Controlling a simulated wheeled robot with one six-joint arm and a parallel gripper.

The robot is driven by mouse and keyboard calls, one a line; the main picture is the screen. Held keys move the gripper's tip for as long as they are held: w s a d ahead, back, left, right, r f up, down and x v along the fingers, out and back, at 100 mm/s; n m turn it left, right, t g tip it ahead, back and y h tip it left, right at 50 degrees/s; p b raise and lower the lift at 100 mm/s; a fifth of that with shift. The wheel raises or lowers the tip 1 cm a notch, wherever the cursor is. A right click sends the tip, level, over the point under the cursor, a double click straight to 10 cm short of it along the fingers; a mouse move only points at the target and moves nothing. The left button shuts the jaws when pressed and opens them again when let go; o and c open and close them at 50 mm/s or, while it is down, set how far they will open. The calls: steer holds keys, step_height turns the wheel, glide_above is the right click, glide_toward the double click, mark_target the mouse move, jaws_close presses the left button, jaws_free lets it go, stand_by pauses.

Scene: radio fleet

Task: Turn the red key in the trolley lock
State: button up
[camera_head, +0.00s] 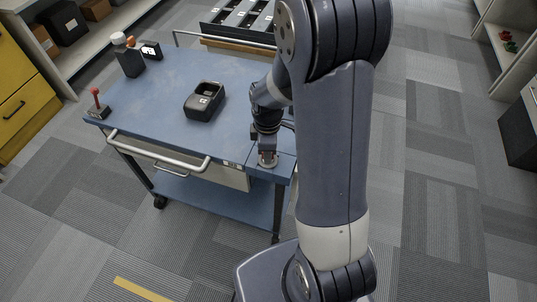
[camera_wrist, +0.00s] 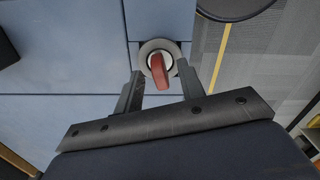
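The red key (camera_wrist: 160,71) stands in a round grey lock (camera_wrist: 147,49) in the wrist view, near a corner of the blue trolley top. My gripper (camera_wrist: 159,70) is open, with one finger on each side of the key. Gaps show between the key and both fingers. In the head view my gripper (camera_head: 267,157) points down at the near right corner of the blue trolley (camera_head: 165,97). The key and lock are mostly hidden there by my gripper.
A metal handle (camera_head: 160,153) runs along the near edge.

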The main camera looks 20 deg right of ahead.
step_height(320, 180, up, 10)
steer(key=shift+r, duration=0.2)
steer(key=shift+f, duration=0.1)
stand_by(0.3)
step_height(320, 180, down, 11)
steer(key=shift+m, duration=0.4)
steer(key=shift+r+m, duration=0.2)
steer(key=shift+m, duration=0.7)
